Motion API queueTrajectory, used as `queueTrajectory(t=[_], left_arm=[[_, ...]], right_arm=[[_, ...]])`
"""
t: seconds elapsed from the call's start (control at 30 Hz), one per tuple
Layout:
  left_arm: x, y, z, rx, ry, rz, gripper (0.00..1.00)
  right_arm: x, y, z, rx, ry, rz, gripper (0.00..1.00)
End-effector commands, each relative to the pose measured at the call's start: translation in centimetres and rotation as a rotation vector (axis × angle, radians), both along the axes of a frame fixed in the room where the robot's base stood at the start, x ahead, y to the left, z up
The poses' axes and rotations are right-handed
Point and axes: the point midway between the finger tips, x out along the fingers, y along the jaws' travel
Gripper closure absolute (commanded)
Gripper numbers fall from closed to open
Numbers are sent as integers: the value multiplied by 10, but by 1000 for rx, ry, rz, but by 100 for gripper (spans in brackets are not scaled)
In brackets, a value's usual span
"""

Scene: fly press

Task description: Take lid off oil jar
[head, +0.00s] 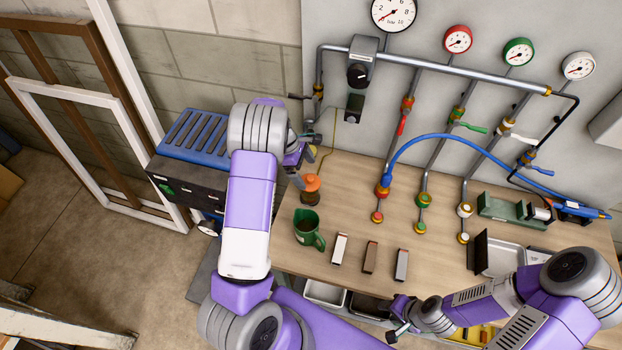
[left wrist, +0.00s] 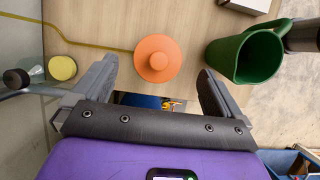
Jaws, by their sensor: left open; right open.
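The oil jar (head: 310,199) stands on the left part of the wooden bench, a small dark jar with an orange lid (head: 313,182) on it. In the left wrist view the round orange lid (left wrist: 158,52) with its knob is seen from above, and it hides the jar body. My left gripper (head: 302,158) is open and empty, close to the jar. In its wrist view the two fingers lie on either side of the lid, with gaps between. My right gripper (head: 393,322) is away from the jar, low at the bench's front edge, and is open.
A green jug (head: 308,229) stands just in front of the jar; it also shows in the left wrist view (left wrist: 245,57). Three small blocks (head: 371,257) lie to its right. Pipes with valves and a blue hose (head: 440,137) run behind. A metal tray (head: 500,259) is at right.

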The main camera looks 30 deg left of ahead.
Motion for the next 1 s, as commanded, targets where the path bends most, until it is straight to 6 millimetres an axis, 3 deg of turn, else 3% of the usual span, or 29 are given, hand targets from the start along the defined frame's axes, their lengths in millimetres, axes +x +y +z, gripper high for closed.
queueTrajectory(t=[0.23,0.53,0.9,1.0], left_arm=[[1,-15,-33,0,1,-1,0],[2,-17,-39,0,-2,-1,0],[2,-17,-38,1,-3,-1,54],[2,-17,-38,1,-3,-1,54]], right_arm=[[1,0,7,0,-2,-1,57],[1,0,7,0,-2,-1,57],[1,0,7,0,-2,-1,57],[1,0,7,0,-2,-1,57]])
